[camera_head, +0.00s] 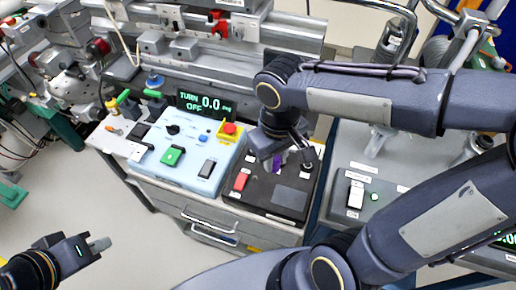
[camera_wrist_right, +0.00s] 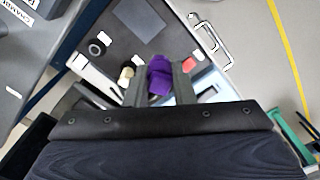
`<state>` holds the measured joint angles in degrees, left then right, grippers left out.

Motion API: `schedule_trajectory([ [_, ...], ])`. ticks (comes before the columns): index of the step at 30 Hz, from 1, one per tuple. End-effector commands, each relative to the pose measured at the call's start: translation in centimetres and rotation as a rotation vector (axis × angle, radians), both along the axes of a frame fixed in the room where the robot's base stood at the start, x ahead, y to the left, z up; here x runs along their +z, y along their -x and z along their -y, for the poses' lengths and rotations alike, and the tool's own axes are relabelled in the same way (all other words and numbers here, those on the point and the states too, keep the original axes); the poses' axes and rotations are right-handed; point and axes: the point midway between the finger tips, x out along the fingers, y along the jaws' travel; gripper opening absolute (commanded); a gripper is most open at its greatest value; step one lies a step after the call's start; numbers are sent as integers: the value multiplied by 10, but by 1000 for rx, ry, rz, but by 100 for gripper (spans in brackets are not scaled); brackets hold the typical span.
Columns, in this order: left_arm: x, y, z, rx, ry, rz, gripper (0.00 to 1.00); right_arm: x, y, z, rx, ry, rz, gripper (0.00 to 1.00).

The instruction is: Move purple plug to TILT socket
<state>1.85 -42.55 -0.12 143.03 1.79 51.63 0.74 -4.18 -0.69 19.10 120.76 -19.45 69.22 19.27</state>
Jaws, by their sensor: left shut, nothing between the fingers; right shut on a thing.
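The purple plug (camera_wrist_right: 160,76) is between the fingers of my right gripper (camera_wrist_right: 164,84) in the right wrist view, and the fingers are shut on it. In the head view a little of the plug (camera_head: 281,161) shows under my right gripper (camera_head: 279,158), over the rear part of the black control box (camera_head: 262,204). Whether the plug touches the box I cannot tell. A dark round socket (camera_wrist_right: 96,47) and a beige round part (camera_wrist_right: 127,72) show on the box beside the plug. No TILT label is readable. My left gripper (camera_head: 100,245) is shut and empty, over the floor.
A pale blue control box (camera_head: 185,180) with a red emergency button (camera_head: 230,128) stands left of the black box. A display (camera_head: 206,104) reads TURN 0.0 OFF. Drawers (camera_head: 208,222) are below. A grey bench with a white switch (camera_head: 356,195) lies right.

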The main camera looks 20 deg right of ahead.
Motion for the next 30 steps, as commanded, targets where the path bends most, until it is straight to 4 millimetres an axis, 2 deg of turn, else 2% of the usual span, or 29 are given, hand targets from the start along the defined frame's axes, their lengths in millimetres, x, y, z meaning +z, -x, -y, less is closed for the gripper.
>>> schedule_trajectory([
  [10,1,0,0,0,0,0,0,0,-2,0,0,0,-1,0],
  [14,7,0,0,0,0,0,0,2,-13,-2,2,0,-3,0],
  [20,28,0,0,0,0,0,0,-2,-60,-5,4,1,-6,0],
  [24,44,0,0,0,0,0,0,-14,-99,-3,4,2,-7,0],
  [30,58,0,0,0,0,0,0,-36,-139,2,11,2,-4,0],
])
